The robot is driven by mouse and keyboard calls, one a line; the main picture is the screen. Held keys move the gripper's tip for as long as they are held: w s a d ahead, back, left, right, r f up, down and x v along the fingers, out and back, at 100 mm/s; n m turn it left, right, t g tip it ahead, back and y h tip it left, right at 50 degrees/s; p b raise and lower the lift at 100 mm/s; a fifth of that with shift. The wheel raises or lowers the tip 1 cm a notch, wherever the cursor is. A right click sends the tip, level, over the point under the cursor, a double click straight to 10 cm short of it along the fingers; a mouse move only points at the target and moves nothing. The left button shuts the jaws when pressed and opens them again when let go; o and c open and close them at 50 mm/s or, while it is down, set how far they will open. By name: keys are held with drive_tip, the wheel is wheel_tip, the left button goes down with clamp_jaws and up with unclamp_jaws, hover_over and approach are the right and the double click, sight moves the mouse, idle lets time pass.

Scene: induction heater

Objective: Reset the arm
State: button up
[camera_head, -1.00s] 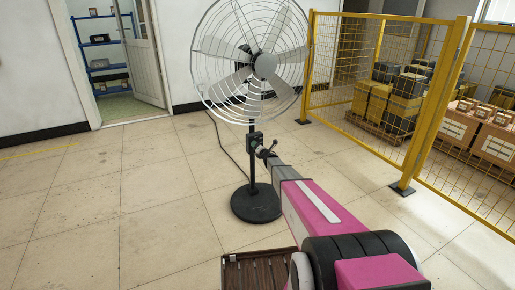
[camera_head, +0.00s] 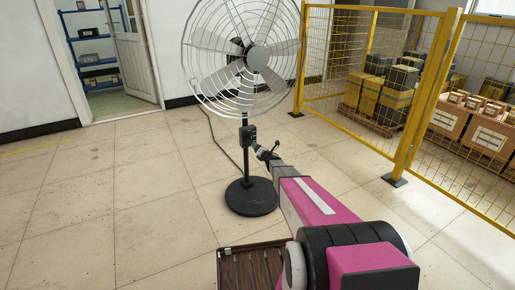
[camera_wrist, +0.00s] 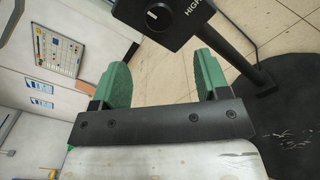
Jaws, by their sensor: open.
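My pink and grey arm (camera_head: 318,205) reaches forward to a large standing fan (camera_head: 245,55) with a wire cage. My gripper (camera_head: 262,152) is small in the head view, just right of and below the black control box (camera_head: 249,135) on the fan's pole. In the wrist view my gripper (camera_wrist: 163,68) has its two green fingers wide apart with nothing between them. The control box (camera_wrist: 165,18), with a knob and the word HIGH, is just beyond the fingertips and appears apart from them. The fan's round black base (camera_head: 251,197) stands on the floor.
A yellow mesh fence (camera_head: 350,70) stands right of the fan, with stacked boxes (camera_head: 385,95) behind it. An open door (camera_head: 143,50) and blue shelf (camera_head: 95,40) are at the back left. The tiled floor (camera_head: 110,190) at left is clear.

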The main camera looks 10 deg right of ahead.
drive_tip(key=s+d+r+m+g+h, duration=0.15)
drive_tip(key=s+m+g+h, duration=0.25)
drive_tip(key=s+m, duration=0.65)
drive_tip(key=s+d+r+m+g+h, duration=0.15)
drive_tip(key=s+m+g+h, duration=0.25)
drive_tip(key=s+m, duration=0.6)
drive_tip(key=s+a+r+m+g, duration=0.1)
drive_tip(key=s+a+m+g, duration=0.1)
drive_tip(key=s, duration=0.7)
drive_tip(key=s+a+r+m+g+y, duration=0.1)
drive_tip(key=s+m+g, duration=0.3)
drive_tip(key=s, duration=0.5)
drive_tip(key=s+a+r+m+g+y, duration=0.1)
drive_tip(key=s+a+r+m+g, duration=0.2)
drive_tip(key=s, duration=0.6)
drive_tip(key=shift+m, duration=0.65)
